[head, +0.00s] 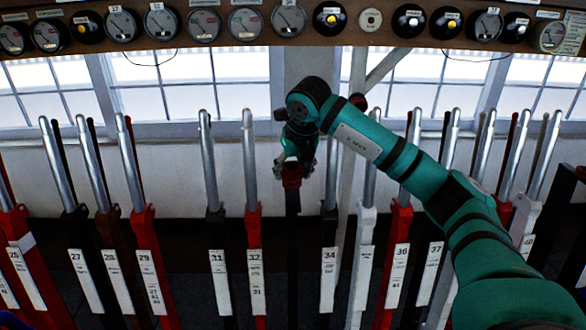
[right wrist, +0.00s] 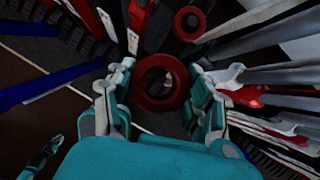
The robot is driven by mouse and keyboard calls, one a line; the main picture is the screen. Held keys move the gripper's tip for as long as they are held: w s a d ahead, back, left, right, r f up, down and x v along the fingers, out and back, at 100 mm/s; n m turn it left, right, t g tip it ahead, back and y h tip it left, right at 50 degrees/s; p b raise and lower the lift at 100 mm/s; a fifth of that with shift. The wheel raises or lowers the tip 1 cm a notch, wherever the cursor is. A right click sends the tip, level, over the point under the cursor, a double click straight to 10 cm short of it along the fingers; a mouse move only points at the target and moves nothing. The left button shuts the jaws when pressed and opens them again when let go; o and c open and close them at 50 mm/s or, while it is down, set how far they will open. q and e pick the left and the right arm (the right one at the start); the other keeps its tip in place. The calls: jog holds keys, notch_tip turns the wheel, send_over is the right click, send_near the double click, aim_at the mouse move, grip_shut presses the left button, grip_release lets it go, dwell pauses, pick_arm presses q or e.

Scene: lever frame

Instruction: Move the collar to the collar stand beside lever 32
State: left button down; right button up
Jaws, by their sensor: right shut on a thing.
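My right gripper (head: 297,168) points down in the middle of the head view, shut on the red collar (head: 291,178). In the right wrist view the collar (right wrist: 146,95) is a red ring between the two fingers (right wrist: 160,88). A black post (head: 292,250) stands directly below it in the head view; I cannot tell whether the collar touches it. Lever 32 (head: 254,235), red with a silver handle, is just left of that post. A small teal part, seemingly my left gripper (right wrist: 45,155), shows at the lower left of the right wrist view, too small to read.
Lever 31 (head: 217,250) stands further left and black lever 34 (head: 329,250) to the right, both close by. Another red ring (right wrist: 179,23) shows beyond the collar in the right wrist view. A shelf of round instruments (head: 245,24) runs above the levers.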

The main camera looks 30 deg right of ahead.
aim_at(294, 192)
jog(key=shift+w+d+f+b, duration=0.45)
jog(key=shift+w+f, duration=0.2)
jog(key=shift+f, duration=0.15)
jog(key=shift+w+d+f+b, duration=0.4)
jog(key=shift+w+f, duration=0.2)
jog(key=shift+f, duration=0.2)
jog(key=shift+f, duration=0.1)
jog(key=shift+f, duration=0.15)
jog(key=shift+f+b, duration=2.2)
jog(key=shift+f, duration=0.9)
jog(key=o, duration=1.2)
jog(key=shift+c, duration=0.2)
